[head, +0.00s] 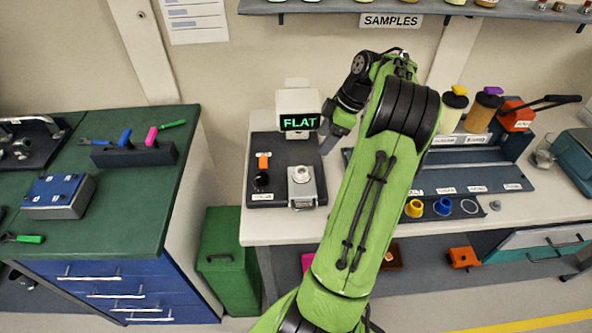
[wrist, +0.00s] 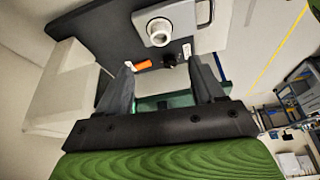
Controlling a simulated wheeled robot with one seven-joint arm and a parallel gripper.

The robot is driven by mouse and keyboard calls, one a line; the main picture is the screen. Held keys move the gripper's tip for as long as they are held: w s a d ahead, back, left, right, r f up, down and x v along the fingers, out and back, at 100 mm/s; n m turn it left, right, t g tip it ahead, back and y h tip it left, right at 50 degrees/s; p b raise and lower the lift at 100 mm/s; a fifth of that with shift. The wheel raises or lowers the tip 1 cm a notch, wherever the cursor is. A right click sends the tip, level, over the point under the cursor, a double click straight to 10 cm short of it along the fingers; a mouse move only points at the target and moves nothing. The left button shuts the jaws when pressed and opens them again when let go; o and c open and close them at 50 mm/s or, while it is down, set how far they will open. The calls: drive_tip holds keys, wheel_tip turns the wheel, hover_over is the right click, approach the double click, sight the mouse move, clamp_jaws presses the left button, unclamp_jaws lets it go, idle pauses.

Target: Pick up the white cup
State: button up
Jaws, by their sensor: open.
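A small white round cup-like piece (head: 301,174) sits on a silver-grey block (head: 302,191) at the right of a dark base plate (head: 264,180) on the bench. My gripper (head: 331,138) is to the right of the FLAT display and up from the cup in the head view, partly hidden by my arm. In the wrist view my gripper (wrist: 162,78) is open, with nothing held between its two fingers. The cup is apart from the fingers.
A white unit with a green "FLAT" display (head: 299,122) stands behind the plate. An orange piece (head: 263,162) and a black knob (head: 261,180) are left of the block. A rack with yellow-topped and purple-topped jars (head: 480,112) stands right. Bare bench (head: 275,228) lies in front.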

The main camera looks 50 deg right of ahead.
drive_tip(key=b, duration=0.2)
hover_over(304, 169)
drive_tip(key=s, duration=0.3)
drive_tip(key=f, duration=0.7)
drive_tip(key=shift+w+d+f, duration=0.15)
drive_tip(key=shift+d+f, duration=0.1)
drive_tip(key=shift+f, duration=0.15)
drive_tip(key=shift+b+x, duration=0.45)
drive_tip(key=shift+x, duration=2.3)
